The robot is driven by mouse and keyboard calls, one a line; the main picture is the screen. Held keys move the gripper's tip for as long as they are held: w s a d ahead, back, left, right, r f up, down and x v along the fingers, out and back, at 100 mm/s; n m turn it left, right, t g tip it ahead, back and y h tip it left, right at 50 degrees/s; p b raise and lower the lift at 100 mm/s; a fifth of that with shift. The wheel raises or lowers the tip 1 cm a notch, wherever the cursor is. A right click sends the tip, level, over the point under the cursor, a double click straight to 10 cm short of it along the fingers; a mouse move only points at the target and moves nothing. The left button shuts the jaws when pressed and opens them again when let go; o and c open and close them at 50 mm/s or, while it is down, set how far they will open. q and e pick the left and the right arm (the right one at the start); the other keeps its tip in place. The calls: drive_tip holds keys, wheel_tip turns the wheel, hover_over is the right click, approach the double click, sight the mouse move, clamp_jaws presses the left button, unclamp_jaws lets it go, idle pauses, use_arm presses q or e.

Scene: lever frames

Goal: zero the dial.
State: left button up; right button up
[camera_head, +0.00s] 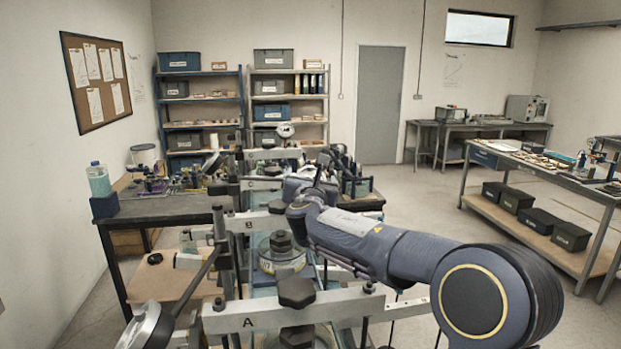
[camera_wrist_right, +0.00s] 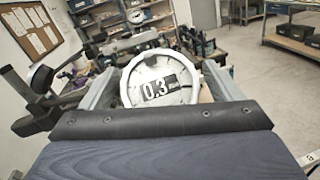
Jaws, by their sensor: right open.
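In the right wrist view a round white-rimmed dial (camera_wrist_right: 134,92) with a label reading 0.3 faces the camera. My right gripper (camera_wrist_right: 155,78) is open, and its two grey fingers show on either side of the dial; I cannot tell whether they touch it. In the head view my right arm reaches from the lower right to the middle, with its gripper (camera_head: 322,176) over the row of lever frames. That dial seems hidden behind the arm there. Another small round dial (camera_head: 285,130) stands farther back. My left gripper is not in view.
A lever frame marked A (camera_head: 235,322) with dark knobs stands close in front. A tilted round dial (camera_head: 142,326) is at the lower left. A bench (camera_head: 165,209) with a bottle (camera_head: 98,180) stands left. The floor (camera_head: 430,210) to the right is clear.

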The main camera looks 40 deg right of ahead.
drive_tip(key=c, duration=1)
drive_tip(key=shift+m+g+h, duration=0.6)
drive_tip(key=shift+m+g, duration=0.1)
drive_tip(key=shift+m, duration=0.4)
drive_tip(key=o, duration=1)
drive_tip(key=shift+s+a, duration=0.1)
drive_tip(key=shift+s, duration=0.05)
